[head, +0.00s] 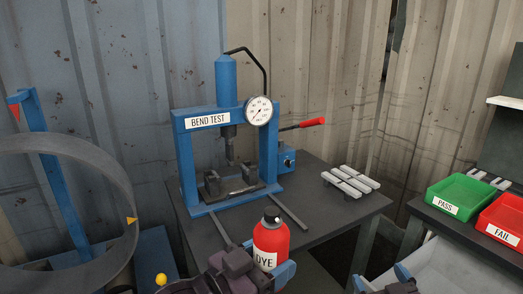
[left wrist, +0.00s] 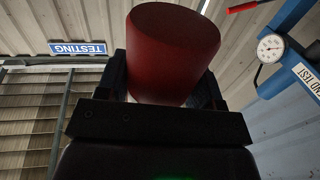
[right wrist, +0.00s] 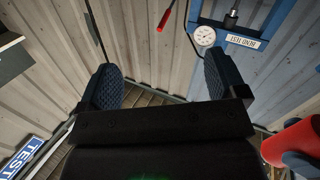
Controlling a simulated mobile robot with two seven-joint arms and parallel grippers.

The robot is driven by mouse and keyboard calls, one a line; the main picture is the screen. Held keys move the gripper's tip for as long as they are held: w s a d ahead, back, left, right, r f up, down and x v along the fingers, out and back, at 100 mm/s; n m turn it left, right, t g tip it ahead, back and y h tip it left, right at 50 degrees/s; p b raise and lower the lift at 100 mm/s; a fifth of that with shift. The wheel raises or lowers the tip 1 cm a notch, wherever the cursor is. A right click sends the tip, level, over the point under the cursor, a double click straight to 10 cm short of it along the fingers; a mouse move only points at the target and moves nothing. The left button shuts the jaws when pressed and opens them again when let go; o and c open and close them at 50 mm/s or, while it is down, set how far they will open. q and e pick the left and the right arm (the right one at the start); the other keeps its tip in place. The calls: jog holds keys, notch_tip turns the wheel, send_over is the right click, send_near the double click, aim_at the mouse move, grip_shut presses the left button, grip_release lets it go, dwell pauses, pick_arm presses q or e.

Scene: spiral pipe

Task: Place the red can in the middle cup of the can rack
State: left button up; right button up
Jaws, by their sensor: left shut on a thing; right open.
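The red can (head: 270,238) has a dark cap and a white label reading DYE. It is upright at the bottom centre of the head view. My left gripper (head: 262,268) is shut around its lower part and holds it in front of the dark table. In the left wrist view the can (left wrist: 172,50) sits between the two fingers. The can (right wrist: 288,146) also shows at the right edge of the right wrist view. My right gripper (right wrist: 160,80) is open and empty; part of it (head: 388,283) shows at the bottom of the head view. I cannot make out a can rack in any view.
A blue bend test press (head: 228,140) stands on the dark table (head: 325,222), with several pale bars (head: 350,181) to its right. A green PASS tray (head: 460,194) and a red FAIL tray (head: 503,220) are at the right. A large grey ring (head: 125,200) is at the left.

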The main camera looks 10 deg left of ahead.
jog(key=w+a+r+n+g+y, duration=0.1)
jog(key=w+a+r+n+y, duration=0.1)
jog(key=a+r+n+y, duration=1)
jog(key=w+a+r+n+g+y, duration=0.15)
jog(key=a+r, duration=0.65)
jog(key=r, duration=1)
jog(key=s+a+r+n+g+y, duration=0.6)
jog(key=s+a+r+n+g, duration=0.45)
jog(key=n, duration=0.45)
jog(key=s+a+r+n+g+h, duration=0.4)
jog(key=s+a+n+g+h, duration=0.3)
jog(key=s+n+g, duration=0.45)
jog(key=n+t+h, duration=0.8)
jog(key=h, duration=1.1)
send_near(269, 210)
jog(key=shift+m+g, duration=0.3)
jog(key=shift+g, duration=0.05)
jog(key=f, duration=0.4)
jog(key=d+f, duration=0.1)
jog(key=f, duration=0.7)
jog(key=shift+w+d+f, duration=0.25)
jog(key=shift+d+f, duration=0.05)
jog(key=shift+d, duration=0.1)
